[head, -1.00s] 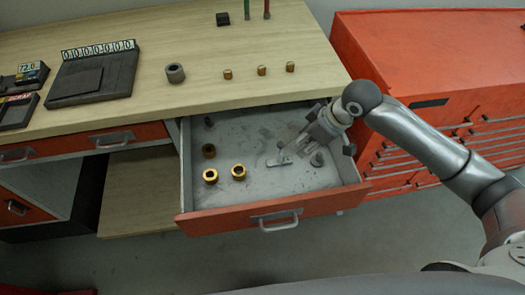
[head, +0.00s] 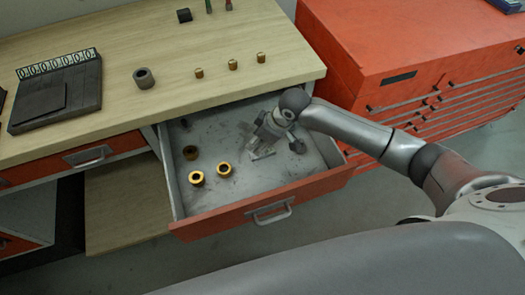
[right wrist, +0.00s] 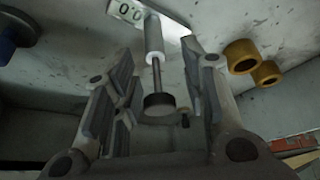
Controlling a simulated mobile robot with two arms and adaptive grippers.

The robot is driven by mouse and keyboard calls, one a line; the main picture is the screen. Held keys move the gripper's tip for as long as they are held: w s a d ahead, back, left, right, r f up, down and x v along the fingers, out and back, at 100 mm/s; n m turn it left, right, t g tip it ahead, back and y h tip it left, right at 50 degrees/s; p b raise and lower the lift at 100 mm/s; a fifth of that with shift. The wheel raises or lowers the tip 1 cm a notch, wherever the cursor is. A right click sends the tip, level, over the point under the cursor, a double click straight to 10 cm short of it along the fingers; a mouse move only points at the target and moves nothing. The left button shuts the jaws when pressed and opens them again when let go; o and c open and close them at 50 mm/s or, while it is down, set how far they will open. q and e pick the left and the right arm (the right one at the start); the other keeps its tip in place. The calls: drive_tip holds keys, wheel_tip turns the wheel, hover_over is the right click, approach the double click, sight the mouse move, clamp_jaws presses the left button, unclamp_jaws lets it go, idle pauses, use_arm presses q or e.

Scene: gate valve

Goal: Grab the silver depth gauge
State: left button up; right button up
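The silver depth gauge (head: 262,154) lies in the open drawer, partly hidden by my right gripper. In the right wrist view the depth gauge (right wrist: 154,48) shows a pale barrel, a thin rod, a dark round knob and a small number display at the top. My right gripper (head: 254,142) points down into the drawer over it. In the right wrist view my right gripper (right wrist: 157,72) is open, with its fingers on either side of the gauge's rod and knob, apparently apart from it. My left gripper is out of view.
The drawer (head: 262,207) also holds two brass rings (head: 197,178), (head: 224,169), a darker ring (head: 190,152) and a grey piece (head: 297,146) right of the gripper. The wooden bench (head: 190,95) stands behind. A red tool cabinet (head: 380,45) is at the right.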

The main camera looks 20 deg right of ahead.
drive_tip(key=shift+w+a+f, duration=0.1)
drive_tip(key=shift+w+f, duration=0.05)
drive_tip(key=shift+f, duration=0.3)
clamp_jaws()
drive_tip(key=shift+r, duration=0.15)
